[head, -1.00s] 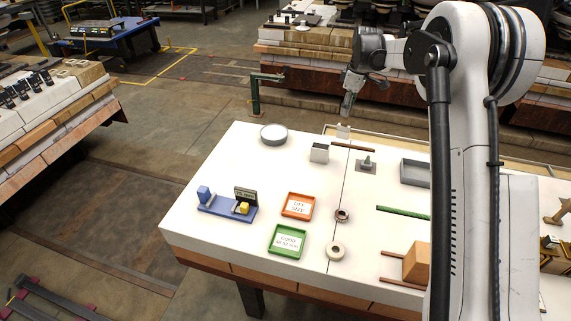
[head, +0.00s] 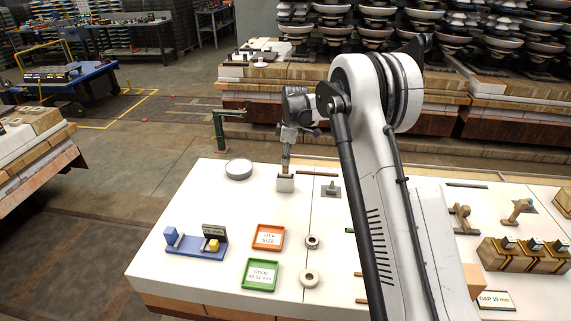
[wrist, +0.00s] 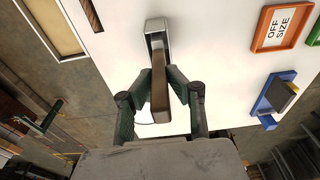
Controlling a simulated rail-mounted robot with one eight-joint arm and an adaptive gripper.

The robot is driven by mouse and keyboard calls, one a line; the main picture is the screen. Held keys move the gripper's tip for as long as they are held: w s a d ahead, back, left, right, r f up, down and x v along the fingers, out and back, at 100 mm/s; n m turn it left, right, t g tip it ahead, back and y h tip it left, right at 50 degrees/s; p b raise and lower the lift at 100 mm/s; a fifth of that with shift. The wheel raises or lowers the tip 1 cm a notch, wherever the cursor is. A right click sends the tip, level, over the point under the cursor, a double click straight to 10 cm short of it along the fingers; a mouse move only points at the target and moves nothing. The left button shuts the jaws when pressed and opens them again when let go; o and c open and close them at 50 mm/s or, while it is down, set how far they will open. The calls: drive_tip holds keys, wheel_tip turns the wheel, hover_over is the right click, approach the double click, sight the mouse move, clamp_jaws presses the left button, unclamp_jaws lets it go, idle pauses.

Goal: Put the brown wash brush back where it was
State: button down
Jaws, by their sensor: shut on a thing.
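My gripper (head: 288,140) is shut on the brown wash brush, which shows best in the wrist view (wrist: 160,95) as a brown bar between the two dark green fingers. In the head view the brush (head: 286,160) hangs down from the fingers, about upright. Its lower end is at the open top of a small grey box-shaped holder (head: 285,184) on the white table. In the wrist view the brush's far end overlaps the holder's opening (wrist: 156,27). I cannot tell how far the lower end is inside.
An orange tray (head: 257,248), a green tray (head: 248,285) and a blue gauge stand (head: 195,249) lie nearer the front. A small grey plate with a peg (head: 331,190) is to the right. White table between them is clear.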

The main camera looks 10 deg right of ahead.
sight(285, 167)
drive_tip(key=shift+f, duration=1.05)
drive_tip(key=shift+f, duration=0.2)
drive_tip(key=c, duration=1.7)
unclamp_jaws()
drive_tip(key=shift+o, duration=0.2)
drive_tip(key=shift+r, duration=0.1)
